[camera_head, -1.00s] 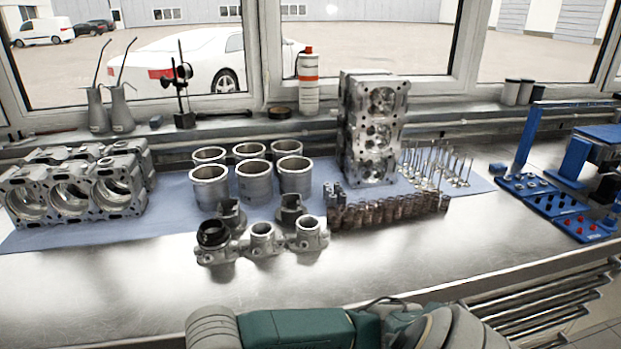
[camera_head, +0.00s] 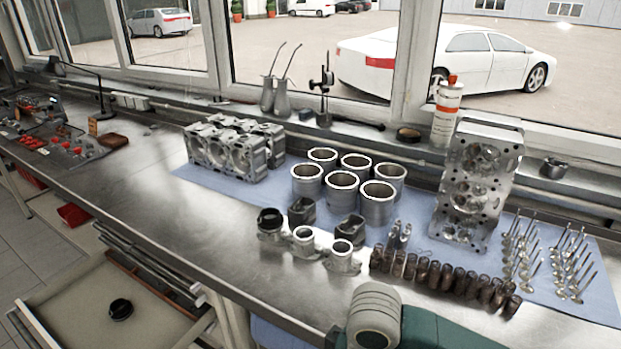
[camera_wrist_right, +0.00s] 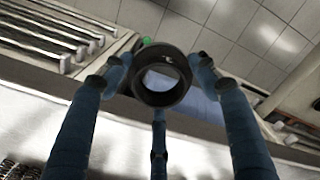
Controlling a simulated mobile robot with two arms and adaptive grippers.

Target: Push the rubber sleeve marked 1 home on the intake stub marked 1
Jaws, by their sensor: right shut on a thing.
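The intake piece with three stubs (camera_head: 303,254) stands at the front edge of the blue mat in the head view. A black rubber sleeve (camera_head: 270,217) sits on its left stub; the middle and right stubs show bare metal rims. In the right wrist view my right gripper (camera_wrist_right: 161,76) is shut on a black ring-shaped rubber sleeve (camera_wrist_right: 163,99), its blue fingers around it and the bore facing the camera. Another black sleeve (camera_head: 121,308) lies in the open drawer at lower left. I cannot read any number marks. My left gripper is not in view.
Cylinder liners (camera_head: 341,190) stand behind the intake piece, with the engine block (camera_head: 225,150) behind left. A row of dark small parts (camera_head: 440,275) and the cylinder head (camera_head: 474,180) stand to the right.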

